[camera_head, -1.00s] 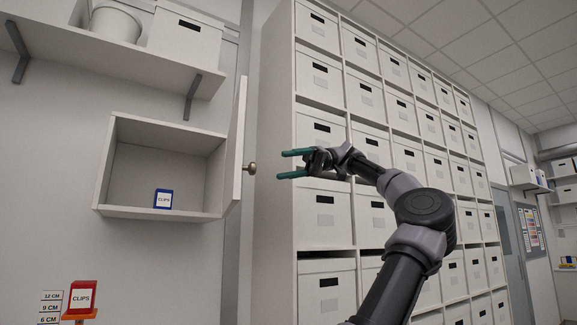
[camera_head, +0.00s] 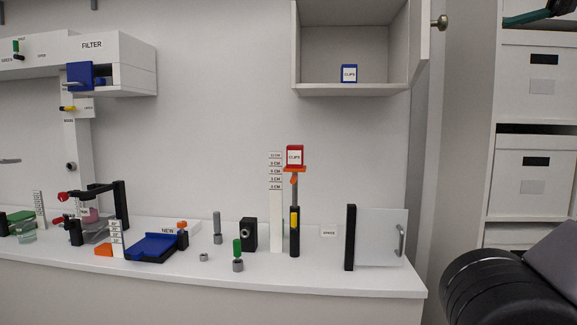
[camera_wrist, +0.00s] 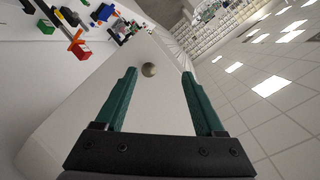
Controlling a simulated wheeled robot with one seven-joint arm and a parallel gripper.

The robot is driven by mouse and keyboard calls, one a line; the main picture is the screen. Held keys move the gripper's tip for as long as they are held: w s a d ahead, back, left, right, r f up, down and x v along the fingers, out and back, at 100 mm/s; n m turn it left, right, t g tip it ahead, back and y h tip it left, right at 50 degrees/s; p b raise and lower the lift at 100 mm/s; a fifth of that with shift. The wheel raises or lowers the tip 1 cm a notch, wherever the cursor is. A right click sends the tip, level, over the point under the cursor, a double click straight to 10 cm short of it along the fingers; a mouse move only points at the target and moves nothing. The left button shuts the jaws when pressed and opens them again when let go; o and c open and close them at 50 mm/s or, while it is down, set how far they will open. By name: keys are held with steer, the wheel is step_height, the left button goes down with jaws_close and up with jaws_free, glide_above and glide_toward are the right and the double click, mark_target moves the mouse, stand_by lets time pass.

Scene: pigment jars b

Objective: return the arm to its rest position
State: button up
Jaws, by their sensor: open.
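My gripper (camera_wrist: 159,82) is open in the wrist view, with two green fingers apart and nothing between them but the view of the cabinet door (camera_wrist: 145,105) and its round knob (camera_wrist: 149,69) beyond. In the head view only a green part of my gripper (camera_head: 527,18) shows at the top right corner. My arm shows at the lower right edge. The wall cabinet (camera_head: 345,90) has its door (camera_head: 419,40) standing open, with the knob (camera_head: 439,22) on it. A blue CLIPS box (camera_head: 349,73) stands inside.
A red CLIPS box (camera_head: 295,155) sits on an orange platform of a stand on the counter (camera_head: 300,272). A clear panel (camera_head: 380,237) with a handle stands at the counter's right. Shelves of white boxes (camera_head: 535,75) fill the right. A FILTER housing (camera_head: 130,65) hangs at left.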

steer(key=s+a+f+m+t+h, duration=0.1)
steer(key=a+f+m+h, duration=0.1)
steer(key=a+f, duration=0.35)
steer(key=a+f+m+t+h, duration=0.1)
steer(key=a+f+m+h, duration=0.15)
steer(key=a, duration=0.55)
steer(key=s+a+f+m+t+h, duration=0.1)
steer(key=a+f+h, duration=0.1)
steer(key=a+f, duration=0.35)
steer(key=w+a+f+m+h, duration=0.1)
steer(key=a+f+m+h, duration=0.1)
steer(key=f, duration=0.7)
steer(key=w+a+f+m+t+h, duration=0.1)
steer(key=w+a+f+m+h, duration=0.1)
steer(key=f, duration=0.8)
steer(key=a+m+h, duration=0.1)
steer(key=a+h, duration=0.1)
steer(key=a, duration=0.1)
steer(key=shift+a+f, duration=0.25)
steer(key=shift+a, duration=0.05)
steer(key=shift+w, duration=0.1)
steer(key=shift+c, duration=0.3)
